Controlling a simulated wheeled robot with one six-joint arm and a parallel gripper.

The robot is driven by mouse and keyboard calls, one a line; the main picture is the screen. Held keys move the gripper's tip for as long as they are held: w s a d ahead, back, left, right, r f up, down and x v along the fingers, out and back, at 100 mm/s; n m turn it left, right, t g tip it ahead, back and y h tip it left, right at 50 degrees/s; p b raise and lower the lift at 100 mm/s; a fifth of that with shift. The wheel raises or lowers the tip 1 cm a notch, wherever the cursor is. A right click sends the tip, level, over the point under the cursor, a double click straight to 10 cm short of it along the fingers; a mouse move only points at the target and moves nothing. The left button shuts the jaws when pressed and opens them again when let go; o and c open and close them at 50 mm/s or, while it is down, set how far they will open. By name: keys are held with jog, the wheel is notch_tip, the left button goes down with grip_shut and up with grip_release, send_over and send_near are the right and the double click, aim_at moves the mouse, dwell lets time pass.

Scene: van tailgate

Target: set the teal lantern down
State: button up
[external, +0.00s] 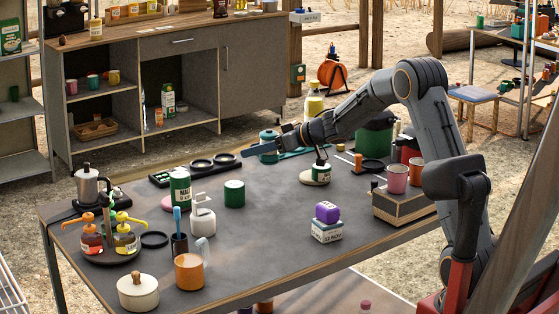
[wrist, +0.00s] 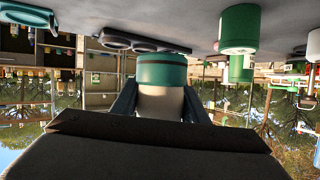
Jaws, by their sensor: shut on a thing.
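The teal lantern (external: 268,136) is between the jaws of my gripper (external: 260,149) over the far side of the dark table, in the external view. The near finger hides its lower part. In the wrist view, which is upside down, the lantern (wrist: 163,72) shows a teal end towards the table and a pale body. The dark blue fingers of my gripper (wrist: 160,100) press on both sides of it. I cannot tell whether its base touches the table.
A black tray with round holes (external: 200,164) lies left of my gripper.

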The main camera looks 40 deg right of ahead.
aim_at(253, 182)
jog(key=w+d+r+m+t+h+b, duration=0.1)
jog(key=w+m+h+b, duration=0.1)
jog(key=w+b, duration=0.35)
jog(key=shift+s+d+f+b, duration=0.1)
jog(key=shift+s+f+b, duration=0.1)
jog(key=shift+f+b, duration=1.15)
jog(key=shift+s+d+f+b, duration=0.15)
jog(key=shift+f+b, duration=0.65)
jog(key=shift+f, duration=1)
jog(key=shift+s+f+b, duration=0.25)
jog(key=shift+f+b, duration=0.85)
jog(key=shift+f, duration=0.45)
jog(key=shift+f, duration=0.1)
jog(key=o, duration=1.2)
jog(key=shift+o, duration=0.2)
jog(key=shift+s+d+r, duration=0.1)
jog(key=shift+s+r, duration=0.1)
jog(key=p+v, duration=0.3)
jog(key=v, duration=0.8)
jog(key=shift+s+d+r, duration=0.1)
jog(key=shift+s+d, duration=0.05)
jog(key=shift+s, duration=0.05)
